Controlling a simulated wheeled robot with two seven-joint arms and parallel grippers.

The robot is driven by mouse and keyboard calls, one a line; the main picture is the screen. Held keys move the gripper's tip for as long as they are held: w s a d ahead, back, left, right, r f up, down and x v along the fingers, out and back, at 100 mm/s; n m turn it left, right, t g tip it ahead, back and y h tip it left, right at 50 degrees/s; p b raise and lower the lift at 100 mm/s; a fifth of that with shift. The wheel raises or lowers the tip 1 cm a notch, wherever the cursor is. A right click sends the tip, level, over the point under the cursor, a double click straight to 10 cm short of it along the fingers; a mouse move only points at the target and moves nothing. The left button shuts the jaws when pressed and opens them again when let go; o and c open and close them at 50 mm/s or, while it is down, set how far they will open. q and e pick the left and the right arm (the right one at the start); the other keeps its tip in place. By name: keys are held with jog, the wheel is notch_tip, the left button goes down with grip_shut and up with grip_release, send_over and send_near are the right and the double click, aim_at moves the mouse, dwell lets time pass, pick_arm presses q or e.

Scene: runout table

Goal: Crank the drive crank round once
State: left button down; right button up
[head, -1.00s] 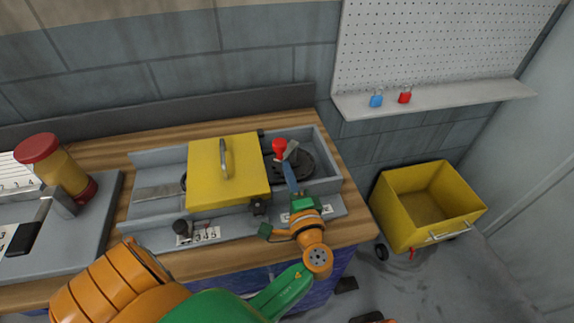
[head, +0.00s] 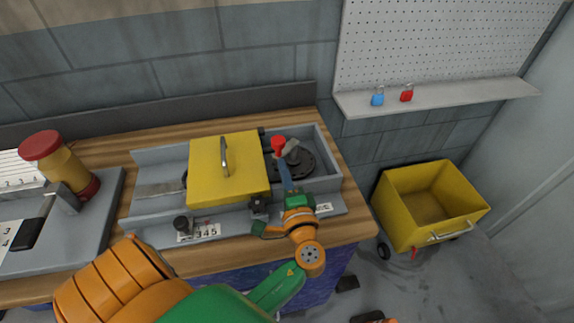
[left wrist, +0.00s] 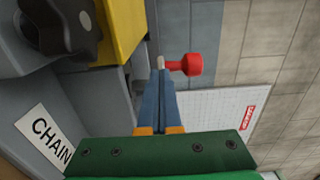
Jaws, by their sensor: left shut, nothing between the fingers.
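The drive crank is a red knob (head: 278,143) with a grey arm over a dark round disc (head: 297,162), at the right end of the grey machine trough. My left gripper (head: 281,164) reaches in from the front, its blue fingers shut and empty, tips right by the knob. In the left wrist view the shut fingers (left wrist: 160,78) point at a pale pin beside the red knob (left wrist: 190,65). I cannot tell whether the tips touch it. The fingers hide part of the disc's near side. My right gripper is out of view.
A yellow cover (head: 222,182) with a handle stands just left of the crank. A yellow bin (head: 405,205) stands on the floor to the right.

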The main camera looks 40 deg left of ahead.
pick_arm(q)
jog(key=shift+s+a, duration=0.15)
jog(key=shift+a, duration=0.4)
jog(key=shift+s+a, duration=0.15)
jog(key=shift+a, duration=1.05)
